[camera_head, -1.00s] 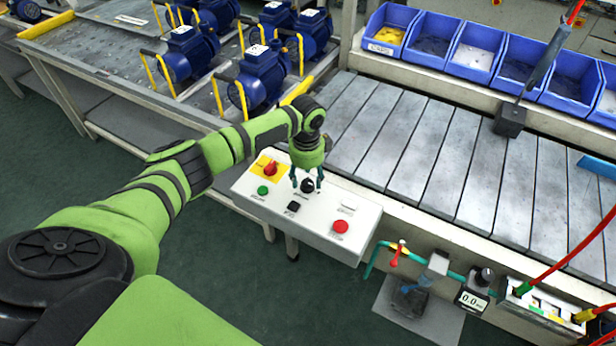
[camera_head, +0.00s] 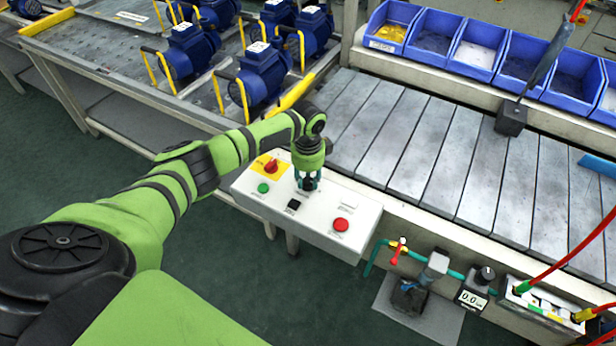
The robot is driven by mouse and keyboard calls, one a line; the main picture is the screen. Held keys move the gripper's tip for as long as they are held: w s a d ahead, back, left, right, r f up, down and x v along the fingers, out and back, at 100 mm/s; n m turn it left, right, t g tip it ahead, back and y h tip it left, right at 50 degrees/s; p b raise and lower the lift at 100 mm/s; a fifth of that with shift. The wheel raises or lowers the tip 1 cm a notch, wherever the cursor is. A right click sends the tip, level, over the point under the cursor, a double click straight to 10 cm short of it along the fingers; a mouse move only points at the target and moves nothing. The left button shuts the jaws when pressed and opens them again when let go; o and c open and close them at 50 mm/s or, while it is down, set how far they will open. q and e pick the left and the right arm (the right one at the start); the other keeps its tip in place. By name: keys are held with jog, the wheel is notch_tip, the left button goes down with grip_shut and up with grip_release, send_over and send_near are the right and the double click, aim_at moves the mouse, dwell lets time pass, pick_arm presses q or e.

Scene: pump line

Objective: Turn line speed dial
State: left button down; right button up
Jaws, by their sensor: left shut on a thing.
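The white control box (camera_head: 322,221) is fixed at the front of the slatted conveyor. The black line speed dial (camera_head: 307,185) is on its top face, mostly hidden by my left gripper (camera_head: 308,184). That gripper points down from above and is shut on the dial. My right gripper is not in view.
On the box are a red rotary switch on a yellow plate (camera_head: 270,167), a green button (camera_head: 263,188), a black switch (camera_head: 293,205) and a red button (camera_head: 340,225). Blue pumps (camera_head: 262,75) stand on the rack behind. The conveyor slats (camera_head: 430,150) are clear nearby.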

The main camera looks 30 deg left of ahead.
pick_arm(q)
jog(key=shift+d+r+n+p, duration=0.1)
jog(key=shift+n+p, duration=0.75)
jog(key=shift+n, duration=0.35)
jog(key=n+p, duration=0.1)
jog(key=n, duration=0.1)
jog(key=shift+n+p, duration=0.3)
jog(key=shift+n, duration=0.1)
jog(key=n+p, duration=0.1)
jog(key=n, duration=0.2)
jog(key=shift+n+p, duration=0.7)
jog(key=shift+n, duration=0.9)
jog(key=c, duration=0.9)
grip_release()
